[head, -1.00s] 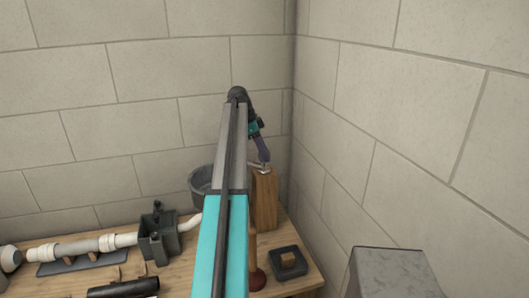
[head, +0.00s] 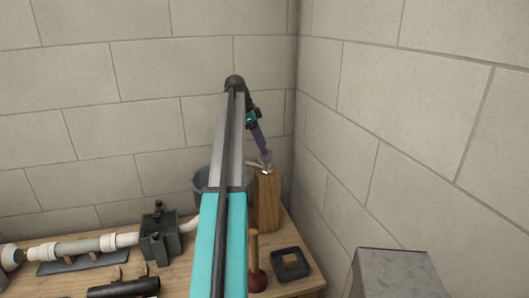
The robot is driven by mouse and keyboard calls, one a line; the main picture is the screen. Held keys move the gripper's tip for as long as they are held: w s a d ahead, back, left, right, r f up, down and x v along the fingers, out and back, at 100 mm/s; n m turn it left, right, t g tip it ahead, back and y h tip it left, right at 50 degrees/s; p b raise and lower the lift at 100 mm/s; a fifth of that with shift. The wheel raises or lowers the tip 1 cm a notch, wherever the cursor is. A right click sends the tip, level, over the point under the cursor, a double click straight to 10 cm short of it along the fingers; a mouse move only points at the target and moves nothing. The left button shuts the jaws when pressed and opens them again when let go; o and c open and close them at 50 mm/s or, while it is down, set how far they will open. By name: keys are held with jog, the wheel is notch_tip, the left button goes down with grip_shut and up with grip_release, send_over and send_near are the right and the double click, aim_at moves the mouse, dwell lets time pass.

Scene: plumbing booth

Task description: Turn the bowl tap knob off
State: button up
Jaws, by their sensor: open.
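The bowl tap (head: 264,170) is a small metal fitting on top of an upright wooden block (head: 268,205) near the corner of the bench. Its knob is too small to make out clearly. The grey bowl (head: 202,182) stands left of the block, partly hidden by my arm. My gripper (head: 265,158) is open and points down, right at the top of the tap. I cannot tell whether its fingers touch the tap or stand around the knob.
A dark square tray (head: 291,264) and a red plunger (head: 257,281) are in front of the block. A dark green box (head: 160,238) with white pipe (head: 75,247) lies to the left. A grey metal box (head: 400,273) stands at the lower right. Walls close the corner behind.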

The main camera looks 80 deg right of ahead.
jog(key=p+v, duration=0.3)
jog(key=v, duration=0.6)
jog(key=shift+w+r, duration=0.3)
dwell(0.5)
